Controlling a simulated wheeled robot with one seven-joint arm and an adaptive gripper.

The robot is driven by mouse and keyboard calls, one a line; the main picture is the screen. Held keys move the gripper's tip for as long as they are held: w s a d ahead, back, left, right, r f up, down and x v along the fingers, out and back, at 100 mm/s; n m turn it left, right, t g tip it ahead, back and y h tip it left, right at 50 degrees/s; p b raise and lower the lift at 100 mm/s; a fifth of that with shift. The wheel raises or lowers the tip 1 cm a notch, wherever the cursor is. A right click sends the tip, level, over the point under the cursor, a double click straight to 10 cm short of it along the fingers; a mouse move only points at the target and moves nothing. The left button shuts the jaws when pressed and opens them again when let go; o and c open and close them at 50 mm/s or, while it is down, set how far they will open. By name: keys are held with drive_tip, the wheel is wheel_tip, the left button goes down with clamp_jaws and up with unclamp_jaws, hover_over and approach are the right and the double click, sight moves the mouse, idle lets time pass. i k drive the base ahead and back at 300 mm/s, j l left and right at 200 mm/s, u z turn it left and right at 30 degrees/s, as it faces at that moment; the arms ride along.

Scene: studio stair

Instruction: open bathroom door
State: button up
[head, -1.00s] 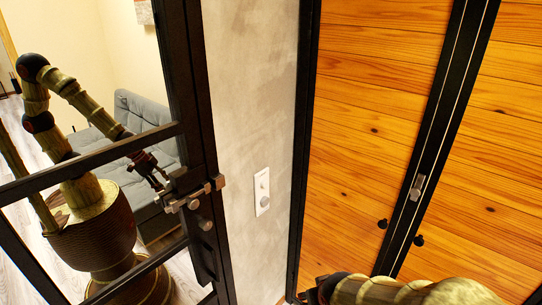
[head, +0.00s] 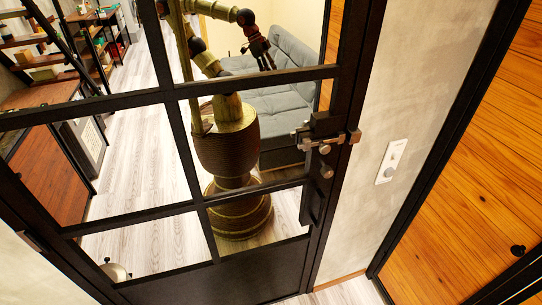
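A black-framed door (head: 258,270) with glass panes fills the left and middle of the head view. A metal handle and latch (head: 325,145) sit on its right edge, beside the black upright. The door looks shut. I cannot tell by a label which is the bathroom door. My gripper is not directly in view. The panes show a bamboo-like robot that looks like my reflection; its small dark fingers are apart from the handle, state unclear.
A pale plaster wall (head: 425,110) with a white switch plate (head: 391,162) stands between the two doors. A grey sofa (head: 285,95), shelves and pale plank floor appear in the panes, apparently reflected. A little floor (head: 345,292) shows at the bottom.

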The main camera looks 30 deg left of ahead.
sight(151, 145)
drive_tip(key=u, duration=2.15)
